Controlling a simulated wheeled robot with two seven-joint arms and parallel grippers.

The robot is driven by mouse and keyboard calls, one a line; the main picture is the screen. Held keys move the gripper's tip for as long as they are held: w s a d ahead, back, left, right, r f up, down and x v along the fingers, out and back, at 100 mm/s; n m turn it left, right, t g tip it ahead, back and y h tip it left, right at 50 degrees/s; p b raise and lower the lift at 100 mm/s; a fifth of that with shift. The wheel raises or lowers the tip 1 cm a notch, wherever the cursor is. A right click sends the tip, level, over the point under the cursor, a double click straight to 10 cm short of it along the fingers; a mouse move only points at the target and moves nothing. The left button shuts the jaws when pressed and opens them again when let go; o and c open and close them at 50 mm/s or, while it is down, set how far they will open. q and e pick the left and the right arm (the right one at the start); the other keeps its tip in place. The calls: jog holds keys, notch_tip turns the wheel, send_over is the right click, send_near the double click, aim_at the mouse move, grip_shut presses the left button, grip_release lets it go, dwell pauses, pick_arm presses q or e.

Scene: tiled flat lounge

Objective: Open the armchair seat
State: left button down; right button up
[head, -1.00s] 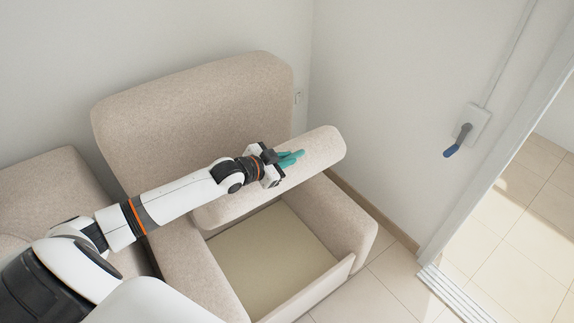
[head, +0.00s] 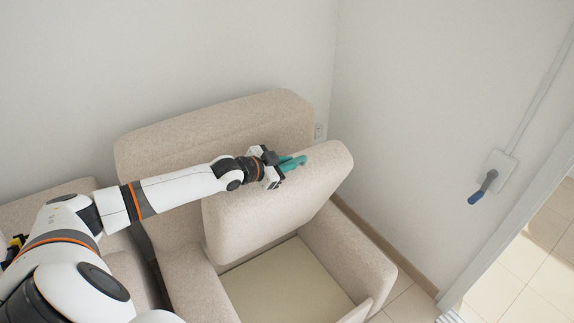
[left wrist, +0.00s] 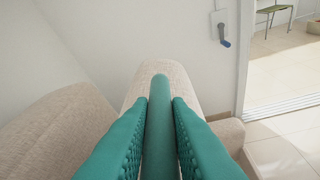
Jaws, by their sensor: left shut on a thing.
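The beige armchair seat (head: 270,212) is tilted up steeply in the head view, its broad face towards me. Under it the pale floor of the armchair's storage space (head: 285,283) shows. My left gripper (head: 292,163) is at the raised top edge of the seat, shut on it. In the left wrist view the seat (left wrist: 160,70) lies ahead, with my teal fingers (left wrist: 160,105) on either side of a teal bar (left wrist: 160,130); I cannot tell whether the bar belongs to the seat. The contact itself is partly hidden. My right gripper is out of view.
The armchair backrest (head: 220,128) stands behind the seat against the wall. The right armrest (head: 350,245) and left armrest (head: 190,285) flank the opening. A blue-handled lever (head: 482,188) is on the right wall, beside a doorway to tiled floor (head: 530,260).

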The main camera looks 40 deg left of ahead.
pick_arm(q)
jog(key=shift+a+f, duration=0.1)
jog(key=shift+f, duration=0.05)
jog(key=c, duration=1.4)
grip_release()
jog(key=shift+o, duration=0.2)
jog(key=shift+s, duration=0.15)
jog(key=v, duration=0.5)
jog(key=shift+s+a, duration=0.1)
jog(key=shift+s, duration=0.2)
jog(key=shift+r+v, duration=0.2)
jog(key=shift+v, duration=1.55)
jog(key=shift+p+v, duration=0.85)
jog(key=shift+v, duration=0.45)
